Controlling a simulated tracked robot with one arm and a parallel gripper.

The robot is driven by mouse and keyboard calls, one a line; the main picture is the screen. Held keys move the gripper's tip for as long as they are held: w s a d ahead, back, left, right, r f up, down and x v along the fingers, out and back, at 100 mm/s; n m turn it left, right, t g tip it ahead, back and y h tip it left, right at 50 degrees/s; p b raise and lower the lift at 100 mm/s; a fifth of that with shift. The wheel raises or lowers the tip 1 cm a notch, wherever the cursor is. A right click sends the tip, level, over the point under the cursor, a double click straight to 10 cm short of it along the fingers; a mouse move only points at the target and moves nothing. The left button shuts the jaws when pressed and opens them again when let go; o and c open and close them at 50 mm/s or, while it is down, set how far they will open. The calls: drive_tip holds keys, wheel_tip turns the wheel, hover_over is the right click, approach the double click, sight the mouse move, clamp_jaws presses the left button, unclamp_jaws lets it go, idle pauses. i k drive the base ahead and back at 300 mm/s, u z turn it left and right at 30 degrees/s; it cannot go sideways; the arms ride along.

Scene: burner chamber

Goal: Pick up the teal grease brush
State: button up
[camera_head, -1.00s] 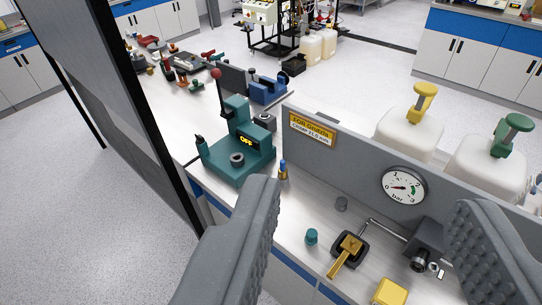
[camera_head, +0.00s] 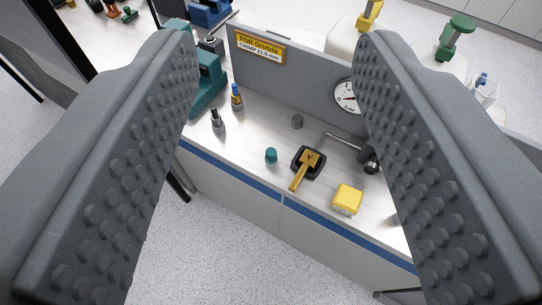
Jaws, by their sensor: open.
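My gripper (camera_head: 278,42) is open and empty, its two grey studded fingers wide apart at the left and right of the view. Between them, farther off and lower, is a metal-topped bench (camera_head: 255,185). A small teal cylinder (camera_head: 271,156) stands upright on it, near the front edge. It is the only small teal piece I see there; no bristles show, so I cannot tell whether it is the grease brush. Nothing touches the gripper. The right finger hides part of the bench's right end.
Right of the teal piece are a brass lever on a black base (camera_head: 306,163) and a yellow block (camera_head: 348,198). A grey panel (camera_head: 295,77) with a gauge (camera_head: 345,95) rises behind.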

sight(271, 158)
drive_tip(key=z, duration=2.55)
drive_tip(key=k, duration=0.95)
drive_tip(key=u, duration=1.6)
drive_tip(key=i, duration=1)
